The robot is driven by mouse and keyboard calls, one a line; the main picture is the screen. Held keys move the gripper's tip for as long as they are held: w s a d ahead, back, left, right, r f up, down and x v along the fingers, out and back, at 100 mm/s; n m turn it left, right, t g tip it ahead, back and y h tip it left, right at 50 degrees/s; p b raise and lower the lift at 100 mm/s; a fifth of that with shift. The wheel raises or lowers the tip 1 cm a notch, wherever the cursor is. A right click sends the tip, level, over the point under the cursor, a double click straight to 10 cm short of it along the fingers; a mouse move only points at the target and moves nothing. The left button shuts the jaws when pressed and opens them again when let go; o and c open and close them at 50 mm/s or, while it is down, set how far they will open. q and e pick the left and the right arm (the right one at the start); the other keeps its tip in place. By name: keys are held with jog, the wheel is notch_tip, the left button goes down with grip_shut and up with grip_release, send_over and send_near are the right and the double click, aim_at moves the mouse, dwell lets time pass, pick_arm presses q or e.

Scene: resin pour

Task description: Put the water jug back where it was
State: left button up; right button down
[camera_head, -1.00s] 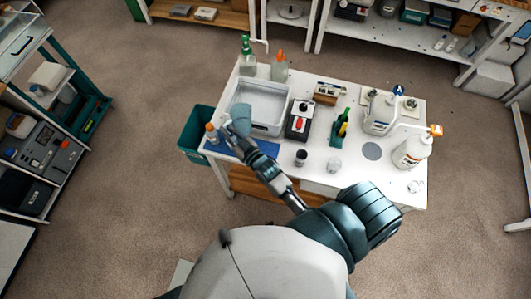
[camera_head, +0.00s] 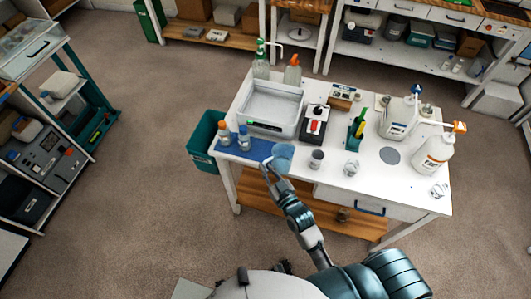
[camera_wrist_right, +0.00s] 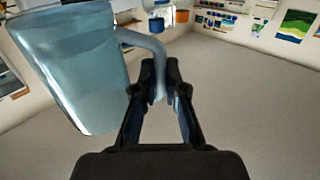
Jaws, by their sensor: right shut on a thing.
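The water jug (camera_head: 284,157) is a translucent blue jug. My right gripper (camera_head: 270,170) is shut on its handle and holds it at the front edge of the white table (camera_head: 352,178), by the right end of the blue mat. The right wrist view shows the jug (camera_wrist_right: 75,65) large at the upper left, tilted in that picture, with its handle between my fingers (camera_wrist_right: 160,85). What is inside it is hard to tell. A flat grey disc (camera_head: 389,155) lies bare on the table at the right. My left gripper is not in view.
A grey tray (camera_head: 270,108), a black device (camera_head: 313,125), a small cup (camera_head: 316,160), a green holder (camera_head: 355,133), a white jug (camera_head: 397,118) and a pump bottle (camera_head: 434,152) crowd the table. A teal bin (camera_head: 204,140) stands left.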

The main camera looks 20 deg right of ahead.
jog(key=w, duration=0.3)
jog(key=w+f, duration=0.1)
jog(key=w, duration=0.6)
jog(key=shift+a+f+b, duration=0.1)
jog(key=shift+f+b, duration=0.1)
jog(key=shift+b, duration=0.15)
jog(key=shift+s+d+f, duration=0.1)
jog(key=shift+d+f, duration=0.15)
jog(key=shift+f, duration=0.4)
jog(key=shift+d+f, duration=0.2)
jog(key=shift+f, duration=0.4)
jog(key=shift+d+f+b, duration=0.3)
jog(key=shift+f, duration=0.05)
jog(key=c, duration=1.3)
grip_release()
jog(key=shift+a, duration=0.2)
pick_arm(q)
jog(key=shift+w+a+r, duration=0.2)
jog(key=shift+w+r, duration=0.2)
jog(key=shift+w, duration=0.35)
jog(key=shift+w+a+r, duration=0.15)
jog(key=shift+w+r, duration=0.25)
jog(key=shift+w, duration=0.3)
pick_arm(e)
jog(key=shift+o, duration=0.4)
jog(key=shift+a+r, duration=0.1)
jog(key=shift+a, duration=0.35)
